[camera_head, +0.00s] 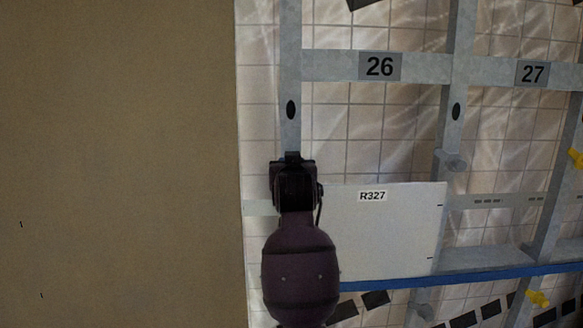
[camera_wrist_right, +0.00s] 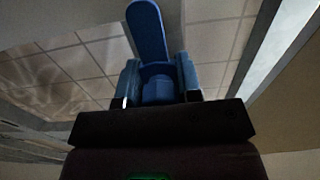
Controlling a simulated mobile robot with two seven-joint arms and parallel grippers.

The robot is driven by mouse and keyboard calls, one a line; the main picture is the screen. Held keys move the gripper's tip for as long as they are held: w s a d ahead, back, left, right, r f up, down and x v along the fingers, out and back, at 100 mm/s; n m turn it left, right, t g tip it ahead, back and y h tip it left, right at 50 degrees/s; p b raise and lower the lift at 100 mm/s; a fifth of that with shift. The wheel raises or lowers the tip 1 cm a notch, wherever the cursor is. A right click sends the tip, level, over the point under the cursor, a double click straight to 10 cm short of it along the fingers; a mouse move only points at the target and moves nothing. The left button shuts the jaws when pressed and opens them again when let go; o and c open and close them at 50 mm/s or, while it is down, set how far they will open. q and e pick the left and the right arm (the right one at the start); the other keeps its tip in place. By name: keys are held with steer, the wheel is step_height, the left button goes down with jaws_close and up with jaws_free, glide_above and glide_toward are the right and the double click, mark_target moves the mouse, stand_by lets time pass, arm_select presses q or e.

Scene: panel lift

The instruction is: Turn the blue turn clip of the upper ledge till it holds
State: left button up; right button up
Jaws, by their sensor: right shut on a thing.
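The blue turn clip (camera_wrist_right: 148,30) shows in the right wrist view, with its long flat lever pointing up and leaning slightly left. My right gripper (camera_wrist_right: 158,82) has a finger on each side of the clip's round base and is shut on it. In the head view my right gripper (camera_head: 292,165) is at the left grey upright, beside the top left corner of the white panel (camera_head: 395,235) marked R327. It hides the clip there. I cannot tell whether the clip overlaps the panel. My left gripper is in neither view.
A grey rack with a crossbar (camera_head: 430,68) labelled 26 and 27 stands before a tiled wall. A blue strip (camera_head: 480,277) runs below the panel. Yellow clips (camera_head: 537,298) are at the right. A plain brown surface (camera_head: 120,160) fills the left.

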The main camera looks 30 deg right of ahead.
mark_target(290, 76)
stand_by(0.3)
steer(key=o, duration=0.9)
steer(key=shift+o, duration=0.2)
step_height(290, 76, up, 20)
steer(key=shift+b, duration=0.85)
